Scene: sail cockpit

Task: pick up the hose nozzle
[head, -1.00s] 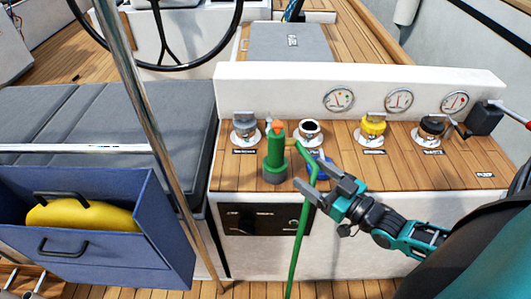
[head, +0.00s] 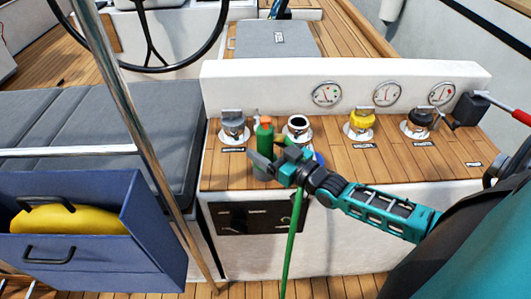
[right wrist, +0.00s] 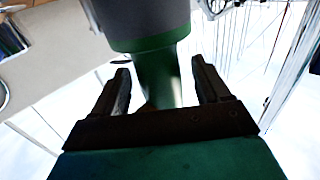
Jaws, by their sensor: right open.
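The hose nozzle (head: 264,134), green with an orange tip, stands upright on the wooden console top near its left end. A green hose (head: 291,245) hangs down the console's front. My right gripper (head: 263,164) is open at the nozzle and partly hides its lower part. In the right wrist view, the nozzle's grey band and green body (right wrist: 158,72) show between the two open fingers (right wrist: 160,82), with gaps on both sides. I cannot tell whether either finger touches it. My left gripper is not in view.
The console (head: 410,159) carries several capped fittings, including a yellow-topped one (head: 361,120) right of the nozzle. An open-topped fitting (head: 297,126) stands close beside the nozzle. A steel pole (head: 125,110) and blue bin (head: 100,263) are at left.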

